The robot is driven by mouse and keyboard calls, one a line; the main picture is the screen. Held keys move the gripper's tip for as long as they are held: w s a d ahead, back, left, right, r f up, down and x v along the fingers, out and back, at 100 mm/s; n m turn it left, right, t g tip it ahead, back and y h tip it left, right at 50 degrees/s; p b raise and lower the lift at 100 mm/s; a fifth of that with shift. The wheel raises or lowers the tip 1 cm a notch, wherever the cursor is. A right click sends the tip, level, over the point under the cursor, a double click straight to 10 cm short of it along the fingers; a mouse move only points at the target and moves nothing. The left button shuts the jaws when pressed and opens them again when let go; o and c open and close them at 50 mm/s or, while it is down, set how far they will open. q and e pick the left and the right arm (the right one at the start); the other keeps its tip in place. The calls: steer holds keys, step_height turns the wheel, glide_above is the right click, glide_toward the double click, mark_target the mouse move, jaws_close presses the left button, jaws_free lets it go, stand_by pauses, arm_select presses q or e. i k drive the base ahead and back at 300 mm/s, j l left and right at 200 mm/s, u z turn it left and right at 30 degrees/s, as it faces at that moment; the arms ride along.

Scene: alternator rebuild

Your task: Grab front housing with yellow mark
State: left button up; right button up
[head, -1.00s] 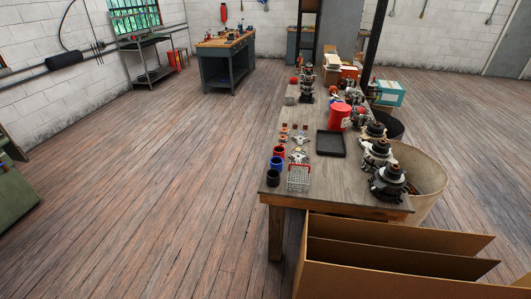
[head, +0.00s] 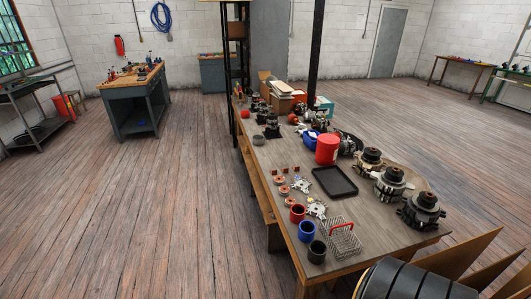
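No yellow mark can be made out on any part at this distance, so I cannot tell which part is the marked front housing. Two flat silver pronged parts lie on the long workbench (head: 345,262), one farther back (head: 301,186) and one nearer (head: 316,209). Three assembled alternators stand along its right side: a near one (head: 422,211), a middle one (head: 391,185) and a far one (head: 369,160). More dark and metallic assemblies (head: 272,127) stand toward the far end, too small to tell apart. Neither of my grippers is in view.
A black tray (head: 335,182), red canister (head: 327,149), wire basket (head: 345,240) and red, blue and black cups (head: 306,231) occupy the bench. Cardboard panels (head: 455,259) and a black ribbed object (head: 405,284) lie at lower right. The floor left of the bench is clear.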

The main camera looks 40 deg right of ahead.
mark_target(311, 205)
steer(key=i+z, duration=0.45)
steer(key=i+j+z, duration=0.15)
steer(key=i+z, duration=0.3)
steer(key=i+j+z, duration=0.3)
steer(key=z, duration=0.15)
steer(key=i+j+z, duration=0.7)
steer(key=z, duration=0.2)
steer(key=i+j+z, duration=0.2)
steer(key=z, duration=0.25)
steer(key=i+j+z, duration=0.1)
steer(key=j+z, duration=0.3)
steer(key=i+j+z, duration=0.1)
steer(key=j+z, duration=0.8)
